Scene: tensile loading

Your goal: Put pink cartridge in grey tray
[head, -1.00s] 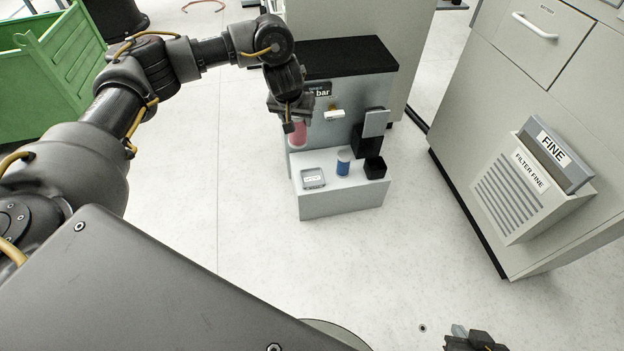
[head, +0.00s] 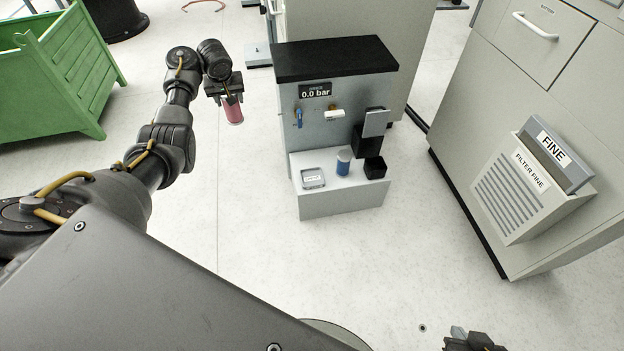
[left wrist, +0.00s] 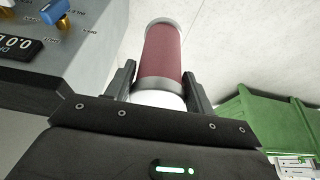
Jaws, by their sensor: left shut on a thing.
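The pink cartridge (head: 234,114) hangs upright below my left gripper (head: 230,98), left of the grey machine and clear of it. In the left wrist view the pink cartridge (left wrist: 163,55) has grey end bands, and the fingers of my left gripper (left wrist: 160,92) are shut on its near, whitish end. The small grey tray (head: 305,186) with a white label sits at the left of the machine's low front ledge, with no cartridge in it. My right gripper (head: 474,340) shows only partly at the bottom edge; its jaw opening is unclear.
On the ledge stand a blue cartridge (head: 344,161) and a black square cup (head: 375,168). The machine (head: 335,85) has a "0.0 bar" display, a blue lever and a white handle. A green crate (head: 60,75) stands left, cabinets right. The floor between is clear.

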